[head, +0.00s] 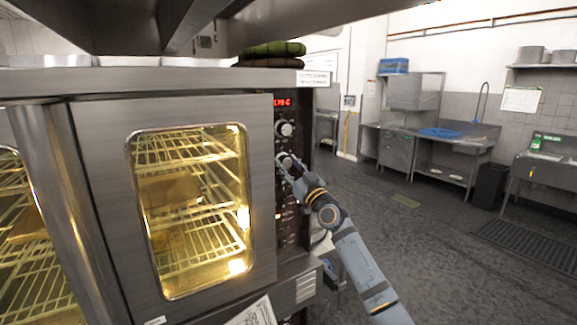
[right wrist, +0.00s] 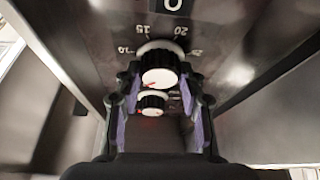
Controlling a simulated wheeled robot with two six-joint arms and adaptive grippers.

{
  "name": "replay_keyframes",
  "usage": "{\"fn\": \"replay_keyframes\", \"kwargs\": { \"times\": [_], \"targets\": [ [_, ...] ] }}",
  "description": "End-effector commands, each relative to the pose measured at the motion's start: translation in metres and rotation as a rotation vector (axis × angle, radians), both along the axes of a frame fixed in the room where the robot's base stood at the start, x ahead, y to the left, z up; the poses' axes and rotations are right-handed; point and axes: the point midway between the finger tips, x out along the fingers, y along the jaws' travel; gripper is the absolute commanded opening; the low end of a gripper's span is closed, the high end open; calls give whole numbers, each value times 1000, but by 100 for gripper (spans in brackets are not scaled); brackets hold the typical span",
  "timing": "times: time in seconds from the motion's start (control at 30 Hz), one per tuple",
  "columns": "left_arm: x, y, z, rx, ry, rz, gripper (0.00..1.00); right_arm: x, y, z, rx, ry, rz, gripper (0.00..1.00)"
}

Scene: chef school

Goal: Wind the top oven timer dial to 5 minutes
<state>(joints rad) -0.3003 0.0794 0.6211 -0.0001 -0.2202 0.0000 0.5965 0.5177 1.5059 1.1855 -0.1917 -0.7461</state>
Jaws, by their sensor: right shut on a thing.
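The oven's control panel (head: 290,215) is upright beside the glass door, with a red display (head: 282,102) at its top that seems to read 175 C. Below it is a light upper knob (head: 285,128). My right gripper (head: 287,163) is at the knob below that one. In the right wrist view the timer dial (right wrist: 160,77) has a pale face with a red mark and printed numbers such as 10, 15, 20 and 25 around it. My right gripper (right wrist: 160,80) is shut on this dial, one finger on each side. The exact setting is unclear. My left gripper is out of view.
The lit oven door (head: 100,130) is closed, with racks inside. A folded green cloth (head: 272,50) lies on top of the oven. Another knob (right wrist: 152,102) shows between my fingers in the right wrist view. The floor (head: 440,235) to the right is open.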

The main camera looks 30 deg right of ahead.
Motion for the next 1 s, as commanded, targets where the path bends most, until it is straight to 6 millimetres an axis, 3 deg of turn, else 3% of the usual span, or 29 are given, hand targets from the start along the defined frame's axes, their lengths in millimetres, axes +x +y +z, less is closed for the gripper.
{"fn": "replay_keyframes", "kwargs": {
  "times": [0.2, 0.23, 0.37, 0.73, 0.87, 1.0],
  "targets": [
    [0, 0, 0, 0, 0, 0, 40, -1, 0, 3, 1, -6, -1, 8],
    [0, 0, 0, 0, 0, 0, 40, -1, 0, 3, 1, -6, -1, 44],
    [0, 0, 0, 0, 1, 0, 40, 0, 0, 3, 0, -5, -2, 61],
    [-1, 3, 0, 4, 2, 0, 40, 0, 0, 6, -2, -5, 0, 62],
    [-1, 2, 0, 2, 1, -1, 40, 0, 0, 27, -3, -7, -1, 62],
    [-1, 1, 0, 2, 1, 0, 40, 0, 0, 60, -1, -8, -1, 62]
  ]
}}
